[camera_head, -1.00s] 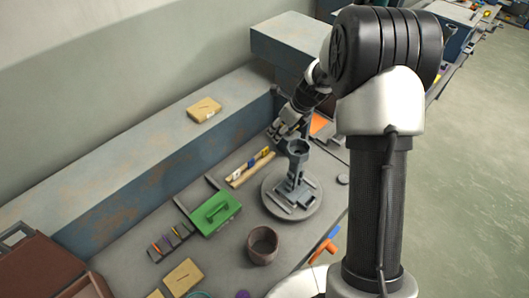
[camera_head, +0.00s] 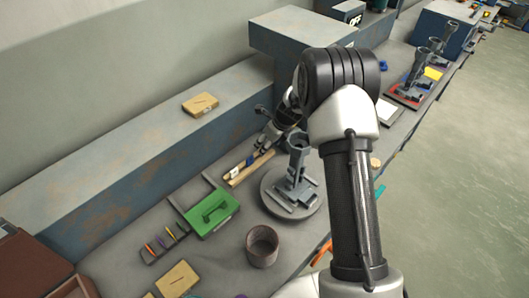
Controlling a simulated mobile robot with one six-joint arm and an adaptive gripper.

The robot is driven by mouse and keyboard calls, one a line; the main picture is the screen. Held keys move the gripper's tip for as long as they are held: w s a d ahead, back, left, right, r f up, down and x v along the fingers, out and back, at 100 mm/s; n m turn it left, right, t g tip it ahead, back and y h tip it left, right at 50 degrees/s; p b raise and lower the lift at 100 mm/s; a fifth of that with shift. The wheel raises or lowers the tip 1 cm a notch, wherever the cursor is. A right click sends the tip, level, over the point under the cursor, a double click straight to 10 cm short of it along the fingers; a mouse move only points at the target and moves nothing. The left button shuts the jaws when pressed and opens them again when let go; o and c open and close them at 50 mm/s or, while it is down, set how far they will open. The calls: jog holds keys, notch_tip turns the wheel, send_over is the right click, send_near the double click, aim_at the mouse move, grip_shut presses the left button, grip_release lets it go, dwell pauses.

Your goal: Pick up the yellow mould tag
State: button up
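A pale wooden rail (camera_head: 236,181) lies on the bench behind the round turntable. A white tag (camera_head: 236,172) and a blue tag (camera_head: 250,160) stand on it. I cannot clearly pick out the yellow mould tag on the rail; its far right end is partly covered by my gripper. My gripper (camera_head: 264,146) is low over that end, close beside the blue tag. Its fingertips are small and dark here, so whether they are open or shut on something does not show.
A grey stand (camera_head: 297,165) on a turntable (camera_head: 290,209) is just right of the rail. A green box (camera_head: 212,214), a brown pot (camera_head: 262,247) and a small rack (camera_head: 165,243) are nearer. A raised ledge (camera_head: 140,153) runs behind.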

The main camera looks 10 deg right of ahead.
jog(key=x, duration=0.3)
jog(key=shift+f+b, duration=0.1)
jog(key=shift+b, duration=0.3)
jog(key=c, duration=0.8)
